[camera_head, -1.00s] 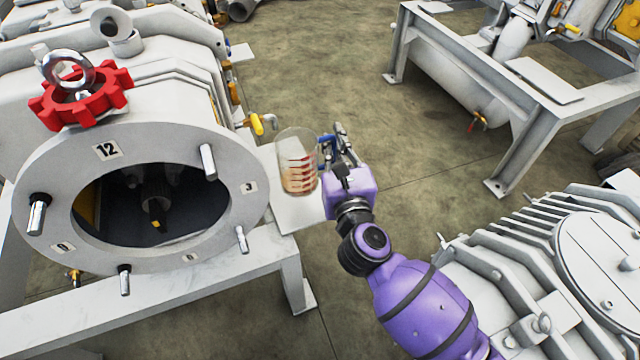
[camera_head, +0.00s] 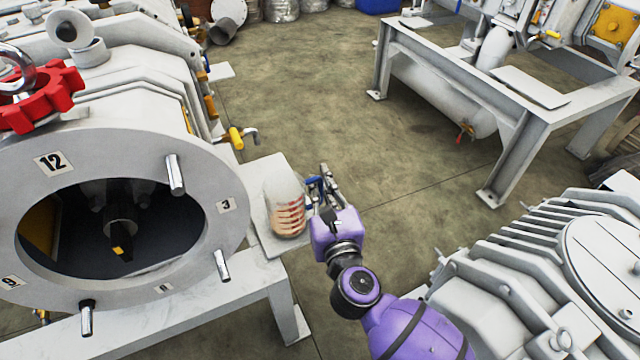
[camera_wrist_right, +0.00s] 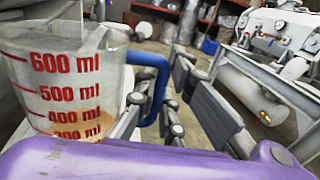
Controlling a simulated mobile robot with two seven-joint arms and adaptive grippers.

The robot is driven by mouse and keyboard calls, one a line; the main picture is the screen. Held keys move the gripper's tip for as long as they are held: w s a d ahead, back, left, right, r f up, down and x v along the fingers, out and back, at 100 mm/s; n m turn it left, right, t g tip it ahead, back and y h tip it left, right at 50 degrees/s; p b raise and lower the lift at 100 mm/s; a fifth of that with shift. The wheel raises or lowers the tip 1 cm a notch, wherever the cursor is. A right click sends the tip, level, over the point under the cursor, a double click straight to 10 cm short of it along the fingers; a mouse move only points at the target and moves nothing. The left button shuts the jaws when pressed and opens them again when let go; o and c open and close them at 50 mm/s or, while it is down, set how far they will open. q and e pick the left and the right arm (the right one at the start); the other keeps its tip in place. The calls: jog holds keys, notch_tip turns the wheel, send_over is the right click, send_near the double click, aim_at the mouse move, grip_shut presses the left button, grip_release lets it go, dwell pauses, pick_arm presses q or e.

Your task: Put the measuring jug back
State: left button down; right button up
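The clear measuring jug (camera_head: 285,205) with red markings holds a little brownish liquid. It is upright at a grey plate (camera_head: 268,240) beside the large round flange; I cannot tell if its base touches the plate. In the right wrist view the jug (camera_wrist_right: 60,80) fills the left side, with its blue handle (camera_wrist_right: 152,75) toward the fingers. My right gripper (camera_head: 324,188) is at the handle, to the right of the jug. In the wrist view the fingers (camera_wrist_right: 165,112) are on both sides of the handle and appear shut on it. My left gripper is not in view.
The grey pump housing with its open round flange (camera_head: 225,175) stands close left of the jug. A yellow-handled valve (camera_head: 236,138) sticks out behind the plate. A ribbed grey machine (camera_head: 530,270) is at right. Open floor (camera_head: 390,130) lies beyond the gripper.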

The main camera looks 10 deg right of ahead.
jog(key=o, duration=0.4)
jog(key=shift+r, duration=0.3)
jog(key=s+d+p, duration=0.1)
jog(key=s, duration=1.1)
jog(key=shift+p, duration=0.3)
dwell(0.6)
